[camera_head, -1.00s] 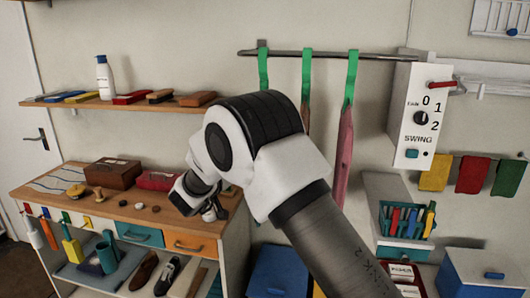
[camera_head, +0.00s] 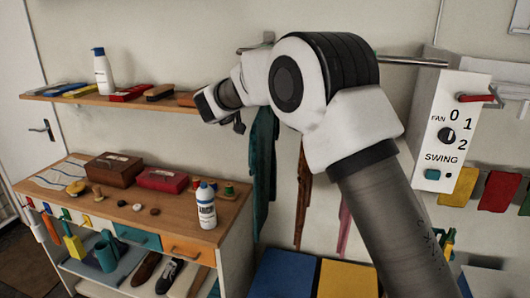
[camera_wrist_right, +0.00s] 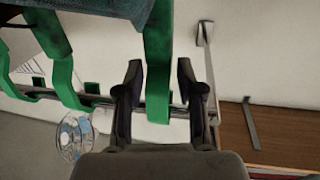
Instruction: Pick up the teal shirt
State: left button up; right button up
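The teal shirt (camera_head: 263,165) hangs below the wall rail, partly hidden behind my right arm. A dark teal cloth, likely the same shirt, shows at the top of the right wrist view (camera_wrist_right: 105,10). My right gripper (camera_wrist_right: 158,78) is open, its two fingers apart on either side of a green hanger strap (camera_wrist_right: 157,45). I cannot tell whether the fingers touch the strap. In the head view the right gripper (camera_head: 240,124) is up near the rail, left of the shirt's top. My left gripper is not in view.
The metal rail (camera_head: 410,61) runs along the wall, with brown and pink garments hanging beside the shirt. A shelf (camera_head: 130,103) with a bottle and brushes is at left. A white bottle (camera_head: 206,208) stands on the counter below. The fan box (camera_head: 450,120) is at right.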

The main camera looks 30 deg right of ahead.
jog(key=d, duration=0.1)
jog(key=w+d+f, duration=0.1)
jog(key=w+d, duration=0.1)
jog(key=d, duration=0.1)
jog(key=shift+f, duration=0.2)
jog(key=shift+s+a+r, duration=0.2)
jog(key=shift+a+r, duration=0.05)
jog(key=shift+a, duration=0.2)
jog(key=shift+s+a+r, duration=0.15)
jog(key=shift+a+r, duration=0.1)
jog(key=shift+a, duration=0.15)
jog(key=c, duration=0.7)
jog(key=shift+s+a, duration=0.1)
jog(key=shift+a, duration=0.1)
grip_shut()
jog(key=shift+d+f, duration=0.15)
jog(key=shift+d, duration=0.15)
